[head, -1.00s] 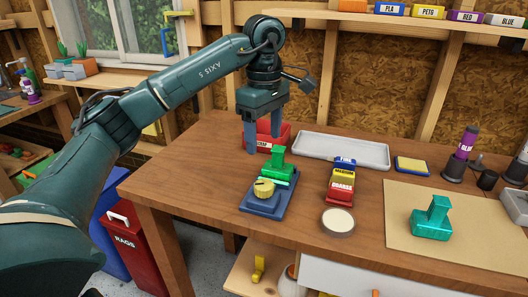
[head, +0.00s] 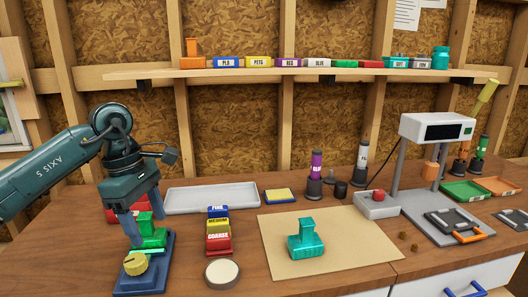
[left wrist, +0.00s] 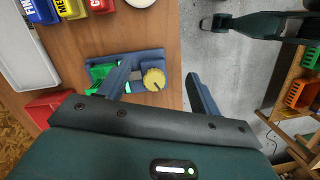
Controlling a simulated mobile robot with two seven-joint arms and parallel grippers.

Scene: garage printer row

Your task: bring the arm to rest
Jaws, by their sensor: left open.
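My left gripper (head: 146,224) is open in the head view, its fingers pointing down by the green block-like piece (head: 150,238) on the blue base (head: 148,279) with a yellow knob (head: 136,264). In the left wrist view my gripper's fingers (left wrist: 158,70) stand wide apart with nothing held between them. The yellow knob (left wrist: 154,79) and blue base (left wrist: 152,55) show beyond the fingers there, with the green piece (left wrist: 99,73) partly hidden by one finger. I cannot tell whether a finger touches the green piece.
A red bin (head: 113,213) stands behind my gripper, partly hidden. A grey tray (head: 212,199), labelled coloured blocks (head: 218,231), a round pale disc (head: 222,272) and a tan mat (head: 345,258) with a teal piece (head: 305,243) lie to the right. A shelf (head: 300,71) runs above.

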